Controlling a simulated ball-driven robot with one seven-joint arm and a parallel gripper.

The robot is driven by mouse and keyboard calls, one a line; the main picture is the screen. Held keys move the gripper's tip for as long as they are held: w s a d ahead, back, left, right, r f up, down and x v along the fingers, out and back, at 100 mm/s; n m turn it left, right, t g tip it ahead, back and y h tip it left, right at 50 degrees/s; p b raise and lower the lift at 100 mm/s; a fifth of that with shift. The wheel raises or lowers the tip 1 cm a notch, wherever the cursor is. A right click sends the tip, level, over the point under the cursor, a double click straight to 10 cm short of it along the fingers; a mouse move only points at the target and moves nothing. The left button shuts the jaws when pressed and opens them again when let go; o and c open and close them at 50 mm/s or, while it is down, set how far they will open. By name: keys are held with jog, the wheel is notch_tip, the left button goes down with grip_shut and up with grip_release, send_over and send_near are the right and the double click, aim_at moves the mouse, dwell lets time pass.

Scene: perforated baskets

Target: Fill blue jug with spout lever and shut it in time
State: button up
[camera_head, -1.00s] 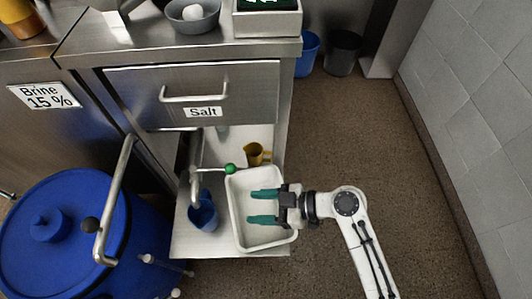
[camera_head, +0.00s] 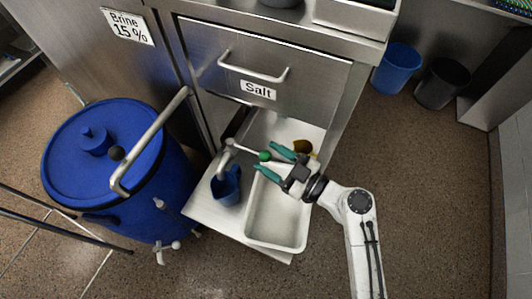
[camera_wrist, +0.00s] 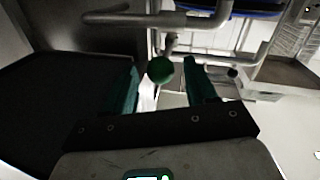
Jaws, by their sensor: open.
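The blue jug (camera_head: 226,186) stands upright on the steel shelf, under the metal spout (camera_head: 224,160). The spout's lever (camera_head: 246,150) runs to the right and ends in a green ball knob (camera_head: 265,156). My gripper (camera_head: 272,158) is open, with teal fingers pointing left toward the knob. In the wrist view the green knob (camera_wrist: 160,69) shows between the two open fingertips, apart from both. The jug's inside is too small to read, and I cannot tell whether liquid flows.
A white tray (camera_head: 268,243) lies right of the jug, below my gripper. The blue barrel (camera_head: 70,185) with a bent pipe (camera_head: 150,140) stands at left. The Salt drawer (camera_head: 300,95) is shut above. Floor is open at right.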

aim_at(250, 150)
jog(key=shift+x, duration=1.05)
grip_shut()
